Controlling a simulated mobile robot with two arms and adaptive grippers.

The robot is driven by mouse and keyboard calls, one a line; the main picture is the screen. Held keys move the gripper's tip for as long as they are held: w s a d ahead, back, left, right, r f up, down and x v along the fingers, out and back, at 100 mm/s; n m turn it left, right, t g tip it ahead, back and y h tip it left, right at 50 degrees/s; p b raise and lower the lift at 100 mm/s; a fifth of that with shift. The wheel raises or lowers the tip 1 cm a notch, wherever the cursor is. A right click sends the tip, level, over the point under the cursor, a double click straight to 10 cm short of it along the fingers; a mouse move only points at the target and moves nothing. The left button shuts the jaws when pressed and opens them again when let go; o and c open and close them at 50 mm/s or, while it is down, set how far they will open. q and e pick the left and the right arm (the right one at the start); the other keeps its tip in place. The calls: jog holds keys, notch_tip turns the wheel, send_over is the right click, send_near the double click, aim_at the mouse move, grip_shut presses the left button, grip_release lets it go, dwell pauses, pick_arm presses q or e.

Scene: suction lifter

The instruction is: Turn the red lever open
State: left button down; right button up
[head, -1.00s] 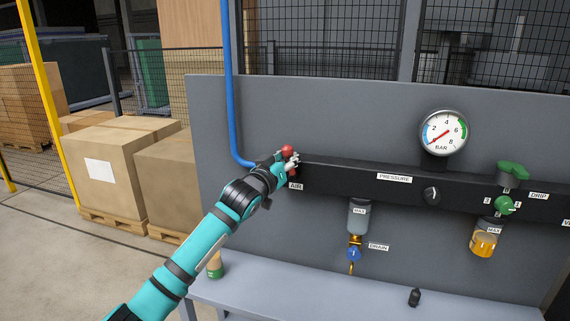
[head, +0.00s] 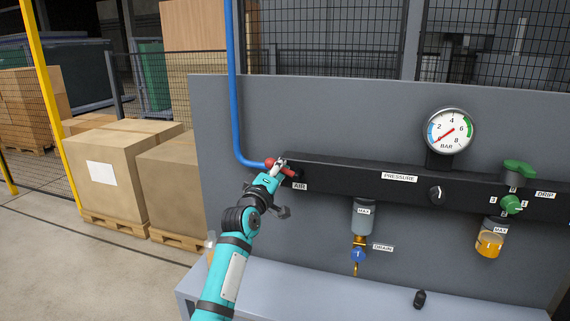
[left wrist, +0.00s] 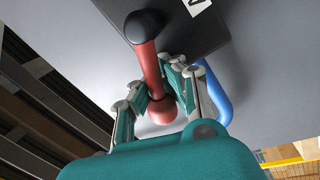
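The red lever (head: 283,169) sits at the left end of the black manifold bar, above the AIR label (head: 300,186). Its round knob points left and slightly up, next to the blue pipe. My left gripper (head: 278,166) is at the lever, and its fingers hide part of the shaft. In the left wrist view, the red lever (left wrist: 150,70) runs from a dark pivot (left wrist: 143,27) to its knob. The fingers of my left gripper (left wrist: 158,88) close around the shaft just by the knob. My right gripper is not in view.
The black bar (head: 345,176) carries a pressure knob (head: 437,194), a gauge (head: 449,131) with a red needle at the low end, and green valves (head: 512,204). A blue pipe (head: 233,90) runs down beside the lever. The grey bench (head: 300,295) below holds a small black part (head: 420,299).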

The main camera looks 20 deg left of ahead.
pick_arm(q)
jog(key=shift+a+f+n+y+p, duration=0.2)
jog(key=shift+f+n, duration=0.3)
jog(key=shift+n, duration=0.35)
jog(key=shift+a+f+n+y+p, duration=0.1)
jog(key=shift+f+n+y, duration=0.15)
jog(key=shift+f+n, duration=0.45)
jog(key=shift+a+f+n+y+p, duration=0.15)
jog(key=shift+f+n+y, duration=0.15)
jog(key=shift+n, duration=0.65)
jog(key=shift+f, duration=0.15)
jog(key=c, duration=1.8)
grip_release()
jog(key=shift+s, duration=0.1)
jog(key=o, duration=0.4)
jog(key=shift+s+a+r, duration=0.15)
jog(key=shift+s+r, duration=0.2)
jog(key=shift+r, duration=0.05)
jog(key=o, duration=0.4)
jog(key=shift+s+a+r, duration=0.1)
jog(key=shift+a, duration=0.15)
jog(key=s, duration=0.2)
jog(key=s+f, duration=0.1)
jog(key=s, duration=0.4)
jog(key=shift+f, duration=0.25)
